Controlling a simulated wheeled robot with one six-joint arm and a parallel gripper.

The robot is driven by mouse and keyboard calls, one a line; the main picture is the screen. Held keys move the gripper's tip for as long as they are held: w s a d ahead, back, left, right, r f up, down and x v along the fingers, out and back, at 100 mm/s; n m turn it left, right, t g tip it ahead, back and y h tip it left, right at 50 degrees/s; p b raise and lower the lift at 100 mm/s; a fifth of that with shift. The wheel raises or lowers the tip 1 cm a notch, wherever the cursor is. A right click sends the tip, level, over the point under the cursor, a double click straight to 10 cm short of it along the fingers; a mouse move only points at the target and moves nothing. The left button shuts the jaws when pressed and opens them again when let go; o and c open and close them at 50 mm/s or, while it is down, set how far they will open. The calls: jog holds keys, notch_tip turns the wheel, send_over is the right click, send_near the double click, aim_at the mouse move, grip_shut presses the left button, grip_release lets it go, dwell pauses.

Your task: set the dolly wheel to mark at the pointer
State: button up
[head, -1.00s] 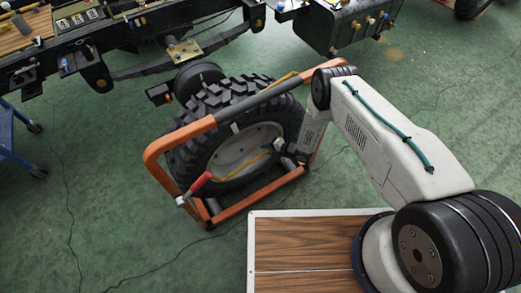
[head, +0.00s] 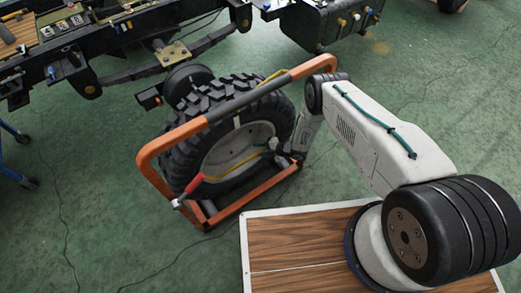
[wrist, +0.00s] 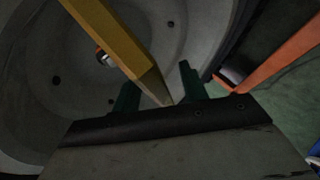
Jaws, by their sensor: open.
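The dolly wheel (head: 232,148) has a black knobbly tyre and a grey rim and stands in an orange tubular dolly frame (head: 150,160). A pale mark (head: 237,122) shows at the upper edge of the rim. A yellow pointed bar (head: 236,163) crosses the rim's face from a red grip (head: 194,184) towards my gripper (head: 283,156). The wrist view shows a yellow bar (wrist: 118,45) with its point between my gripper's (wrist: 155,88) two green fingers, which are apart. The grey rim (wrist: 40,90) lies behind. I cannot tell whether the fingers touch anything.
A black vehicle chassis (head: 110,60) with a hub (head: 190,82) stands behind the wheel. A blue stand (head: 15,160) is at the left edge. The green floor (head: 100,220) is clear at lower left.

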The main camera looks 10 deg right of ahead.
jog(key=v, duration=0.7)
jog(key=shift+s+d+r, duration=0.15)
jog(key=shift+d, duration=0.15)
